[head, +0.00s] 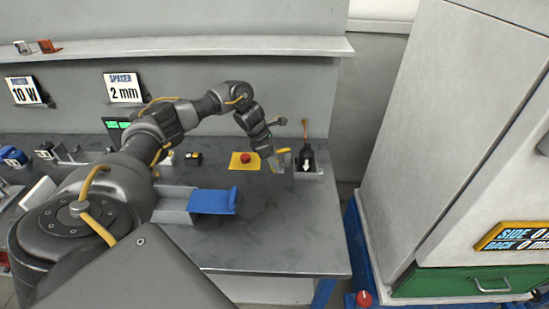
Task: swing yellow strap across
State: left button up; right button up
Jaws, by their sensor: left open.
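My left arm reaches in from the left over the workbench. Its gripper (279,160) is open and points down near the bench's right part, just left of a grey holder (308,174). A black device (307,158) with a white arrow stands upright in that holder, and a thin orange-yellow piece (305,128) rises from its top. A small pale yellow piece shows by the gripper's fingers; I cannot tell whether it is the strap or part of the gripper. No other clear strap shows. My right gripper is not in view.
A red button on a yellow plate (237,166) sits left of the gripper. A blue-topped tray (213,201) lies nearer on the bench (285,240). A shelf (180,47) runs behind. A tall grey cabinet (440,120) with a green drawer (450,282) stands at right. The front right bench is clear.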

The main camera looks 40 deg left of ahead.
pick_arm(q)
jog(key=shift+w+d+f, duration=0.1)
jog(key=shift+f, duration=0.4)
grip_shut()
